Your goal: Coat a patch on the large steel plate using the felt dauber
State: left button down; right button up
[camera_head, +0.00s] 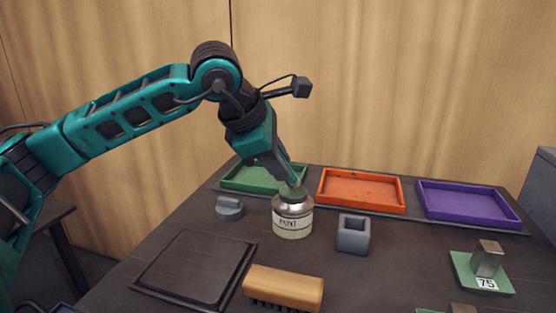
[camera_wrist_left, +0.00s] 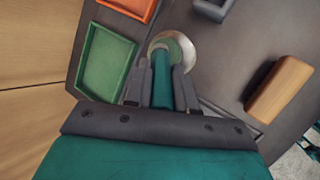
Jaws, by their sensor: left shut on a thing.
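My left gripper (camera_head: 291,180) is shut on the felt dauber, right over the open paint jar (camera_head: 292,228). In the left wrist view the dauber's teal handle (camera_wrist_left: 163,80) lies between the two fingers. Its lower end is at the mouth of the jar (camera_wrist_left: 189,52); how deep it sits is hidden. The jar is silver and cream with a paint label and stands upright. The large steel plate (camera_head: 195,264) is a dark, flat square left of the wooden brush. I see no distinct coated patch on it. My right gripper is not in view.
A grey round lid (camera_head: 229,208) lies left of the jar and a hollow grey holder (camera_head: 353,245) stands right of it. The wooden brush (camera_head: 284,285) is in front. Green (camera_head: 240,190), orange (camera_head: 361,190) and purple (camera_head: 468,202) trays line the back.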

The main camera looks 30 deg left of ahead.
pick_arm(q)
jog(key=shift+f+b, duration=0.3)
jog(key=shift+f, duration=0.05)
jog(key=shift+r, duration=0.1)
dwell(0.7)
jog(key=shift+r+p, duration=2.55)
jog(key=shift+r, duration=0.9)
jog(key=shift+s, duration=0.1)
